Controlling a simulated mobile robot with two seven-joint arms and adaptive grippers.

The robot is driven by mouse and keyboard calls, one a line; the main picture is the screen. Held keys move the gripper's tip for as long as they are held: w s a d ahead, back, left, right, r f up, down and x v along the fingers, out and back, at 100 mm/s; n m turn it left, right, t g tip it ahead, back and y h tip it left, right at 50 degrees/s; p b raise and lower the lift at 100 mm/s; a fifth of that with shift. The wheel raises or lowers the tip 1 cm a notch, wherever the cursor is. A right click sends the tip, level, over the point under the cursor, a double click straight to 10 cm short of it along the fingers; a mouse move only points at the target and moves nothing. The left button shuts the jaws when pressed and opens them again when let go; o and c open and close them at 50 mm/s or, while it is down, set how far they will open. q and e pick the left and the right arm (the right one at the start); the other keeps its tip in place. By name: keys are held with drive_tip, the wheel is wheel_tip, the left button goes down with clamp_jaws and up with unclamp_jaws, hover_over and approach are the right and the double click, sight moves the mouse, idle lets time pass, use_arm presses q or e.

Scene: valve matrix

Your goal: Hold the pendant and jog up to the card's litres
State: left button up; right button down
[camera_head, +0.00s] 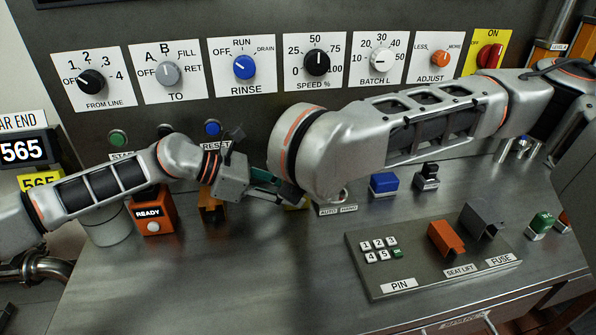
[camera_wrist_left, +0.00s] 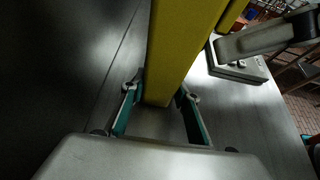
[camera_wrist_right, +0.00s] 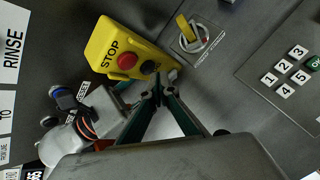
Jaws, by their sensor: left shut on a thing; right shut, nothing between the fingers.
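The yellow pendant (camera_wrist_right: 137,51) shows in the right wrist view with a red STOP button (camera_wrist_right: 128,61) and a black button (camera_wrist_right: 148,67). My left gripper (camera_wrist_left: 157,96) is shut on the pendant, which stands between its fingers in the left wrist view (camera_wrist_left: 177,50). In the head view my left gripper (camera_head: 272,184) is beside my right arm, which hides most of the pendant. My right gripper (camera_wrist_right: 161,88) is shut and empty, its tips close to the black button; I cannot tell if they touch. The display (camera_head: 22,150) reads 565; the yellow card (camera_head: 39,180) below also reads 565.
A row of knobs runs along the back panel, including the blue RINSE knob (camera_head: 243,67). An orange READY box (camera_head: 153,212) stands behind my left arm. A keypad plate (camera_head: 430,260) lies at the right. The bench front left is clear.

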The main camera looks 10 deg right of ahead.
drive_tip(key=shift+s, duration=0.25)
drive_tip(key=shift+s, duration=2.4)
idle(0.8)
drive_tip(key=s, duration=0.3)
drive_tip(key=shift+s, duration=0.4)
drive_tip(key=shift+w, duration=0.15)
drive_tip(key=w, duration=0.8)
drive_tip(key=shift+w, duration=0.3)
